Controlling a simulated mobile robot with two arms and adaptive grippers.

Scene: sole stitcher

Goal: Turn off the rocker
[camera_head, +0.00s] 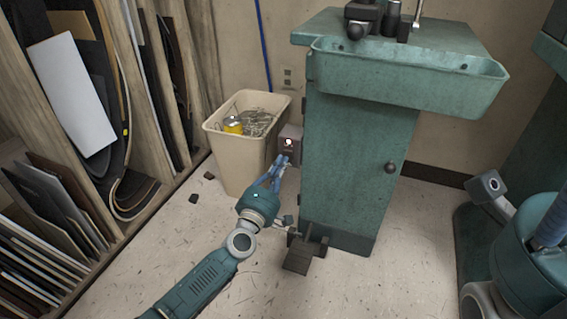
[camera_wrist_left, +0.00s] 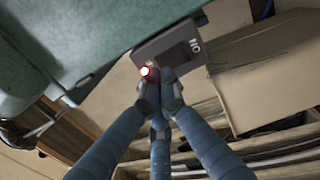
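A grey switch box (camera_head: 291,146) is fixed to the left side of the teal machine cabinet (camera_head: 350,160), with a bright white light ringed in red on its face. In the left wrist view the box (camera_wrist_left: 196,58) carries "ON" lettering, and the lit red-rimmed spot (camera_wrist_left: 146,71) shows beside my fingertips. My left gripper (camera_head: 283,160) is just below the lit spot, its blue fingers drawn together with nothing seen between them. It also shows in the left wrist view (camera_wrist_left: 160,88), where the fingertips cover part of the box face. The rocker's own shape and any contact cannot be made out.
A beige bin (camera_head: 236,165) with wire scraps and a yellow can stands just left of the box. A dark foot pedal (camera_head: 299,257) lies on the floor below. A teal tray (camera_head: 410,85) juts from the cabinet top. Wooden racks (camera_head: 120,90) fill the left.

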